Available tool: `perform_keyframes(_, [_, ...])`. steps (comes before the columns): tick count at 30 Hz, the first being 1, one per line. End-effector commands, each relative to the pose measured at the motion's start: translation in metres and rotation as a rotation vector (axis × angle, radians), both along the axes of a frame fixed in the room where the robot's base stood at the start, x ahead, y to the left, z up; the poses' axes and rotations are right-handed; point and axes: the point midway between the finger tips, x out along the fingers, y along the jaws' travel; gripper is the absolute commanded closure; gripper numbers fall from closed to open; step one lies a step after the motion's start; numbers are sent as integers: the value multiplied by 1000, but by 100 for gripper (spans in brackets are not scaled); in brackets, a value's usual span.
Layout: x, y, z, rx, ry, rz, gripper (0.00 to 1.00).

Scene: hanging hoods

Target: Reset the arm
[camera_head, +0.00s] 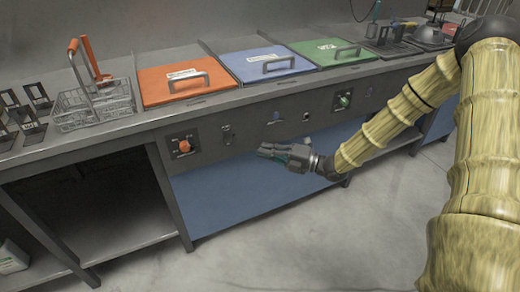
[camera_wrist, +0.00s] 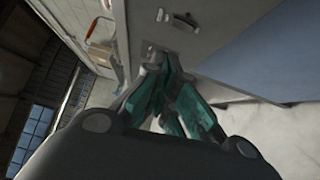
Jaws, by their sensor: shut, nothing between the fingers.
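My gripper (camera_head: 272,152) is at the end of my arm in the head view, in front of the blue lower panel of the counter and below its control strip. Its fingers point left. In the wrist view the teal fingers of my gripper (camera_wrist: 168,82) are close together, with nothing seen between them. The gripper appears apart from the counter front, though the exact gap cannot be told.
The counter carries an orange lid (camera_head: 165,88), a blue lid (camera_head: 255,68) and a green lid (camera_head: 325,50). A wire basket (camera_head: 95,103) stands left of them. An orange knob (camera_head: 184,146) and a green knob (camera_head: 343,101) are on the front. Open floor (camera_head: 330,235) lies before it.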

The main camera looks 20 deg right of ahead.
Motion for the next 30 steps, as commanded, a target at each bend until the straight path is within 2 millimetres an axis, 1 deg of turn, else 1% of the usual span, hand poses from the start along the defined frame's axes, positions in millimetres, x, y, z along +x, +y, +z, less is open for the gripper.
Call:
perform_keyframes(14, [0,1,0,1,1,2,100])
perform_keyframes(17, [0,4,-5,12,34,-2,100])
perform_keyframes(20, [-2,14,-21,47,142,-21,100])
perform_keyframes(23, [-9,30,-50,109,328,-62,100])
perform_keyframes(26, [-21,47,-85,182,548,-127,100])
perform_keyframes(27, [-27,53,-99,210,635,-159,100])
perform_keyframes(29, [-38,61,-120,254,763,-210,100])
perform_keyframes(30, [-47,66,-135,280,848,-247,100])
